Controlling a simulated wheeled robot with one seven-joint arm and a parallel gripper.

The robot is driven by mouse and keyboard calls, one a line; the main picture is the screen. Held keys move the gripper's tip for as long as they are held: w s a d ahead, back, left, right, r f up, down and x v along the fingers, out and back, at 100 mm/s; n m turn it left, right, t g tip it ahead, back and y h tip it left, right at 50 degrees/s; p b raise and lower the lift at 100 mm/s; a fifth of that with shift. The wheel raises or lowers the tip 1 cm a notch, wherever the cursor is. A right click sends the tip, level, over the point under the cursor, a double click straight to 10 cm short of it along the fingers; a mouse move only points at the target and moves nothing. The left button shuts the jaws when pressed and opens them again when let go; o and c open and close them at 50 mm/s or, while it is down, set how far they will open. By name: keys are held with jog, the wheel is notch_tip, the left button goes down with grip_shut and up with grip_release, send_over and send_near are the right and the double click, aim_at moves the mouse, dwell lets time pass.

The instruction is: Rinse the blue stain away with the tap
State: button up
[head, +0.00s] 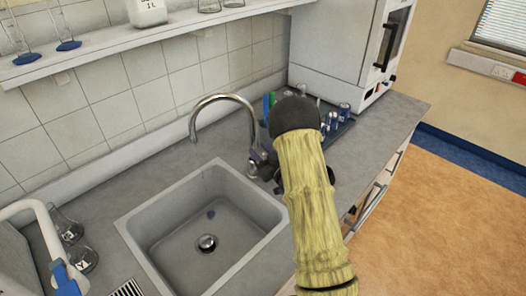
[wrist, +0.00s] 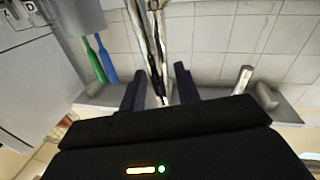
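I see no water running. My gripper (head: 259,160) is at the tap's base, partly hidden by my arm. In the wrist view my gripper's two dark fingers (wrist: 159,72) are apart, with the tap's shiny pipe (wrist: 155,35) showing between them. I cannot tell whether they touch it.
A rack of small bottles (head: 338,125) and a white cabinet (head: 335,45) stand right of the tap. Flasks (head: 75,240) and a white curved stand (head: 45,220) are left of the sink. A shelf (head: 130,40) with glassware runs above. Counter in front right is clear.

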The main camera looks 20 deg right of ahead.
jog(key=shift+s, duration=0.1)
jog(key=shift+s+d+f+b, duration=0.15)
jog(key=shift+s+d+b, duration=0.15)
jog(key=shift+s, duration=0.2)
jog(key=b+v, duration=0.4)
jog(key=v, duration=1.2)
jog(key=shift+b, duration=0.35)
jog(key=shift+s, duration=0.1)
